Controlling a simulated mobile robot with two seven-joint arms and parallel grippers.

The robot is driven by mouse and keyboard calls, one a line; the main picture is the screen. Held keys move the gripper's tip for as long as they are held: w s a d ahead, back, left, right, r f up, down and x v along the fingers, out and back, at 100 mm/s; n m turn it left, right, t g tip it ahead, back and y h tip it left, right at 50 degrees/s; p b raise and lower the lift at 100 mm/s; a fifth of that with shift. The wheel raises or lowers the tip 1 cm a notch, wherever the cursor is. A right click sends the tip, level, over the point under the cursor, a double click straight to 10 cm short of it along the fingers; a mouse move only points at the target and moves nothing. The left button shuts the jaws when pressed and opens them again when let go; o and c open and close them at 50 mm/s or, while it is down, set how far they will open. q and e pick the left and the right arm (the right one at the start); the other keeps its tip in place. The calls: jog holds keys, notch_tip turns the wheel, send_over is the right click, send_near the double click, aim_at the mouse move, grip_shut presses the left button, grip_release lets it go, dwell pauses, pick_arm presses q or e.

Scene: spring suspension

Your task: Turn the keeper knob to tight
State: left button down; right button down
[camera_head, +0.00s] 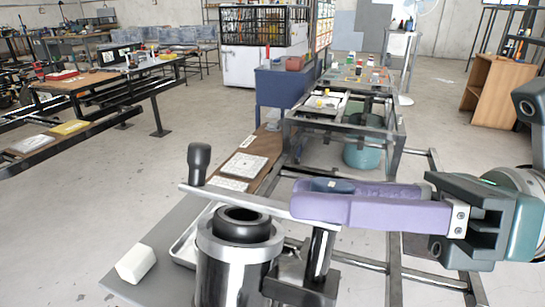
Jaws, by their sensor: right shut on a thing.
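The metal fixture has an upright steel cylinder (236,272) with a black ring (241,225) in its top. A black upright handle (198,163) stands at the bar's left end. At the bar's right end, above a shiny post (319,254), a dark knob top (332,185) shows between the purple fingers of my right gripper (330,190). It looks like the keeper knob. My right gripper is shut on it, and the fingers hide most of it. No knob marking can be read. My left gripper is not in view.
A grey board (150,248) with a white block (135,263) lies at the lower left. A brown board with pale plates (244,165) is behind the fixture. A metal frame table (345,105) stands farther back, with a teal bucket (362,152) under it.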

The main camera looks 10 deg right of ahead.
jog(key=shift+r+m+t+p, duration=0.3)
jog(key=shift+t+p, duration=0.1)
jog(key=shift+p, duration=0.25)
jog(key=m+t+h+p, duration=0.2)
jog(key=h+p, duration=0.2)
jog(key=m+t+h+p, duration=0.1)
jog(key=m+h+p, duration=0.2)
jog(key=p, duration=0.2)
jog(key=m+t+h+p, duration=0.2)
jog(key=m+h+p, duration=0.1)
jog(key=h+p, duration=0.1)
jog(key=shift+a+r+t+h+p, duration=0.15)
jog(key=shift+t+h+p, duration=0.15)
jog(key=shift+p, duration=0.45)
jog(key=m+h+p, duration=0.1)
jog(key=m+h, duration=0.1)
jog(key=h, duration=0.1)
jog(key=shift+f+p, duration=0.2)
jog(key=shift+p, duration=0.2)
jog(key=m+h, duration=0.1)
jog(key=h, duration=0.2)
jog(key=shift+f+m+p, duration=0.1)
jog(key=shift+m+p, duration=0.2)
jog(key=shift+p, duration=0.05)
jog(key=shift+m+g+h, duration=0.4)
jog(key=shift+m+h, duration=0.1)
jog(key=shift+h, duration=0.4)
jog(key=shift+f, duration=0.1)
jog(key=c, duration=0.5)
grip_release()
